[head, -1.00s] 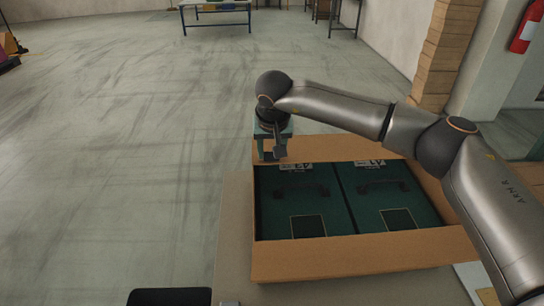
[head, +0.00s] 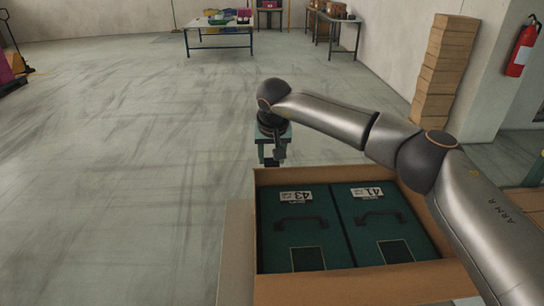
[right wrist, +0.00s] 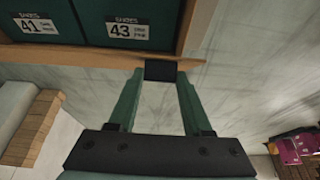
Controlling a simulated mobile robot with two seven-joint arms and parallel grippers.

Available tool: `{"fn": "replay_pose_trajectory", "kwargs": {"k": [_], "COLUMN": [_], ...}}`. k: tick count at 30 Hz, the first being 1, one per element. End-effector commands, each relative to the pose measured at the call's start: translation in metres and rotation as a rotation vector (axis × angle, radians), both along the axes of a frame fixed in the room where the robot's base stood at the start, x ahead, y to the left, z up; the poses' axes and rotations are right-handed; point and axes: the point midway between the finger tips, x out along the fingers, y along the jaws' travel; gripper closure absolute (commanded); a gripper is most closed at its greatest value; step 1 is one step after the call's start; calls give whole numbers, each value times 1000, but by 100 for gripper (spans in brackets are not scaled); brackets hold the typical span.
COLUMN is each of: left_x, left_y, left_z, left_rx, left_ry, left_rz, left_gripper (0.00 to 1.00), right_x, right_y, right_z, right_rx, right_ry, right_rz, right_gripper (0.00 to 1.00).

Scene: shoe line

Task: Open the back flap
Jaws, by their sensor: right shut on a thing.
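An open brown carton (head: 345,284) stands in the lower right of the head view. Two dark green shoe boxes lie in it, labelled 43 (head: 330,250) and 41 (head: 430,240). My right gripper (head: 272,162) is at the carton's far left corner, just beyond the back edge. The flap's face is mostly hidden. My left gripper is not in view.
A light brown surface (head: 234,250) shows left of the carton. Beyond it is open grey floor (head: 120,160). A table (head: 218,38) with coloured items stands far back. Stacked cartons (head: 445,75) and a red extinguisher (head: 522,48) are at the right.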

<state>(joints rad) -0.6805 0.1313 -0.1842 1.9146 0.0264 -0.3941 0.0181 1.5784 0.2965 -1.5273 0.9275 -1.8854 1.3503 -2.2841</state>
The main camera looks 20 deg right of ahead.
Motion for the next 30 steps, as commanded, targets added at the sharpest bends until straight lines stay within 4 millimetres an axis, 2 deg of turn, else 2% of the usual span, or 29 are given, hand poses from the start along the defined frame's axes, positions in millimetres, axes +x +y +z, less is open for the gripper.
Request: {"fn": "replay_pose_trajectory", "kwargs": {"k": [5, 6, 13, 23, 26, 30], "left_x": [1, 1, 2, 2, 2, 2], "left_y": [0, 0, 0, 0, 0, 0], "left_z": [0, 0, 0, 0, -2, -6], "left_rx": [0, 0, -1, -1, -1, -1], "left_ry": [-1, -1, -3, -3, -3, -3], "left_rz": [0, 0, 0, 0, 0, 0], "left_gripper": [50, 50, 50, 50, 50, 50], "right_x": [2, 2, 1, 0, -4, -14], "right_y": [-3, -3, -1, 0, 0, 3], "right_z": [-1, -1, -1, 2, 12, 38], "right_rx": [-3, -3, -2, 0, 1, 1], "right_ry": [-10, -10, -5, -4, -5, -8], "right_rz": [-3, -3, -1, 0, 1, 2], "right_gripper": [100, 47, 21, 20, 20, 20]}}
